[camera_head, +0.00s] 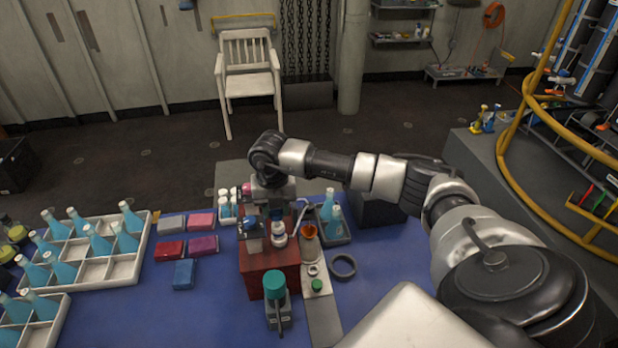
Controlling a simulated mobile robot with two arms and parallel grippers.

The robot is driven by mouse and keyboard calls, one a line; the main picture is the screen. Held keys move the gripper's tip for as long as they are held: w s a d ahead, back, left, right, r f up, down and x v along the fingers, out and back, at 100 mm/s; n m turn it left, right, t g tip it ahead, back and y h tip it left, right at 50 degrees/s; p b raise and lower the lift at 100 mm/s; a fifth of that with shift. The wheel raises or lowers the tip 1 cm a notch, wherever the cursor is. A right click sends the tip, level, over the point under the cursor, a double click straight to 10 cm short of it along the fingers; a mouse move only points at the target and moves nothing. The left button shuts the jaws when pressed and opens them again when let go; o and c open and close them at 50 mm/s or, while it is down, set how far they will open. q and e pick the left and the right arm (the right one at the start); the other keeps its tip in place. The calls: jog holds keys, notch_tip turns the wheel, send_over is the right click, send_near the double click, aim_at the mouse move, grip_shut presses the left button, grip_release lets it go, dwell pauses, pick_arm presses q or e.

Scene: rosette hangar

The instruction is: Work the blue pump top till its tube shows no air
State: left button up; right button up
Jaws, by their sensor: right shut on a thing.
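My right gripper (268,213) reaches in from the right and points down over the red block (271,270) on the blue table. It is shut on what looks like the blue pump top (277,226), which is mostly hidden by the jaws. A small white bottle body (279,239) shows below it on the block. A second small blue-topped vessel (252,238) stands just left of it. A thin pale curved piece (300,212), perhaps the tube, shows to the right; whether it holds air is too small to tell. My left gripper is out of view.
A teal-capped grey bottle (275,297) stands in front of the block. An orange-topped container (310,240) and a dark ring (343,266) are to the right. A white divided crate (138,262) with blue flasks is at left.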

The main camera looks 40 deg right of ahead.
jog(key=shift+f+b, duration=0.35)
jog(key=shift+f, duration=0.25)
jog(key=shift+r+p, duration=0.75)
jog(key=shift+r, duration=0.4)
jog(key=shift+f+b, duration=0.9)
jog(key=shift+f, duration=0.25)
jog(key=o, duration=0.7)
jog(key=shift+r, duration=0.15)
jog(key=shift+r+p, duration=2.35)
jog(key=shift+r, duration=1.05)
